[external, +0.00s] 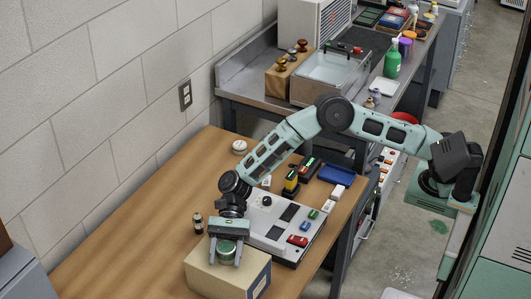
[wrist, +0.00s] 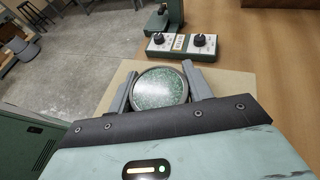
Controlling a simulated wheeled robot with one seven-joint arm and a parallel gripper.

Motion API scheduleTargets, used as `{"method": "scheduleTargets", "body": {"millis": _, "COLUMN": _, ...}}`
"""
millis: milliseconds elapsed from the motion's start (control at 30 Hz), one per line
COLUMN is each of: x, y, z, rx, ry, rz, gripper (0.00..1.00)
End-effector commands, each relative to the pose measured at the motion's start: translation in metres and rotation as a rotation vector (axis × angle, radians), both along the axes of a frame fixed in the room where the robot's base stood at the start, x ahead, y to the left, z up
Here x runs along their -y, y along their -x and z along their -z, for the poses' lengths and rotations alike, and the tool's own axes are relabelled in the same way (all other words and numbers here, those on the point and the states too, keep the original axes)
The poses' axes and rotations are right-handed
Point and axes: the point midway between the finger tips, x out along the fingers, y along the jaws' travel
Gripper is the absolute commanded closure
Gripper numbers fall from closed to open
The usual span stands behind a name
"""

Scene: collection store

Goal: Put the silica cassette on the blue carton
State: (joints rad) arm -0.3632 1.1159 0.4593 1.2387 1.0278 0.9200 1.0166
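The silica cassette (wrist: 160,88) is a round disc with a grey rim and green granules under a clear face. In the external view the cassette (external: 227,252) shows as a short green cylinder. My gripper (external: 225,255) points down with one finger on each side of the cassette, and both fingers appear to touch its rim. In the wrist view the fingers of my gripper (wrist: 160,92) flank it closely. Directly below is a tan cardboard carton (external: 205,278) on the wooden table; its top looks tan, not blue. I cannot tell whether the cassette touches the carton's top.
A pale control panel (external: 265,222) with dark pads and coloured blocks stands just behind the carton. A blue tray (external: 336,174) lies at the table's right end. The table's left part (external: 130,240) is clear.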

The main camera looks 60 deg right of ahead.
Motion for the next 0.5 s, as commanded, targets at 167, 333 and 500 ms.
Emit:
{"method": "scheduleTargets", "body": {"millis": 167, "x": 0.0001, "y": -0.0001, "z": -0.0003, "rx": 0.0, "ry": 0.0, "rz": 0.0, "gripper": 0.3}}
{"method": "scheduleTargets", "body": {"millis": 333, "x": 0.0001, "y": -0.0001, "z": -0.001, "rx": 0.0, "ry": 0.001, "rz": 0.0, "gripper": 0.3}}
{"method": "scheduleTargets", "body": {"millis": 500, "x": 0.0095, "y": -0.0049, "z": -0.0069, "rx": 0.001, "ry": 0.0, "rz": 0.003, "gripper": 0.3}}
